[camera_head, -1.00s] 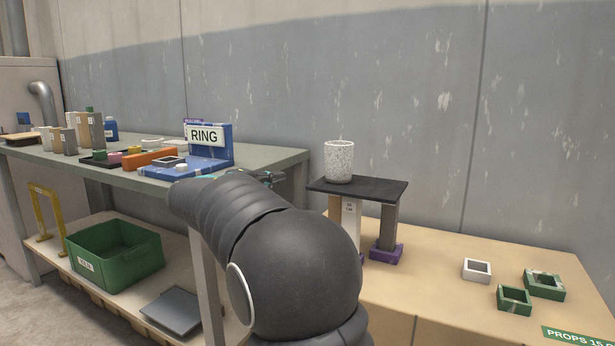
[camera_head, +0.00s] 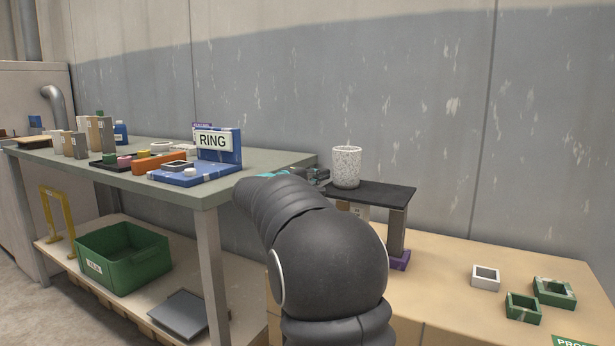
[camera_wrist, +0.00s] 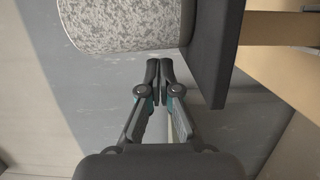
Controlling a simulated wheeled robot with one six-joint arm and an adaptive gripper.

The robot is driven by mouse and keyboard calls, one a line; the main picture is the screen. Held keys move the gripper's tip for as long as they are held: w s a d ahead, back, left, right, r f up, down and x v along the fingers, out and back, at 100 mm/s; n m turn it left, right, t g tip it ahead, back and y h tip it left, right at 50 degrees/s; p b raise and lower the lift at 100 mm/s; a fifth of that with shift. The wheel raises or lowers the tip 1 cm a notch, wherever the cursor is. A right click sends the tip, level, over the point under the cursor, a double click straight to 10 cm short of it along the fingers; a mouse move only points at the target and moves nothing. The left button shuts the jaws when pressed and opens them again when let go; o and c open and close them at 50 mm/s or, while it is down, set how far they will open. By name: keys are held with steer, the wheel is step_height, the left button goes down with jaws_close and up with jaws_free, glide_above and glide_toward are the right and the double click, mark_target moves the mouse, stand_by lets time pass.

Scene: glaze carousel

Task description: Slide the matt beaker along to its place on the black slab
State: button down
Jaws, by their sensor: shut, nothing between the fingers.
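The matt beaker (camera_head: 346,167) is white with grey speckles and stands upright on the left part of the black slab (camera_head: 385,191). In the wrist view the beaker (camera_wrist: 115,22) fills the top left, beside the slab (camera_wrist: 212,50). My gripper (camera_head: 321,175) is at the slab's left end, partly hidden behind my arm in the head view. In the wrist view my gripper (camera_wrist: 159,66) is shut and empty, with its fingertips close to the beaker's side and the slab's edge. I cannot tell whether they touch.
The slab rests on props with a purple foot (camera_head: 399,260) on the wooden bench. Green blocks (camera_head: 522,307) and a white block (camera_head: 485,277) lie to the right. A blue RING stand (camera_head: 219,150) is on the green table at left. A green bin (camera_head: 124,252) sits below.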

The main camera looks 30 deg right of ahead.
mark_target(344, 179)
steer(key=shift+s+d, duration=0.15)
steer(key=shift+s, duration=0.2)
steer(key=s+d+b, duration=0.1)
steer(key=s+b, duration=0.2)
steer(key=s+d+b, duration=0.1)
steer(key=shift+s+d+f, duration=0.2)
steer(key=shift+s+d, duration=0.1)
steer(key=shift+d, duration=0.05)
steer(key=shift+s+d+r+b, duration=0.2)
steer(key=shift+s+b, duration=0.1)
steer(key=shift+b, duration=0.05)
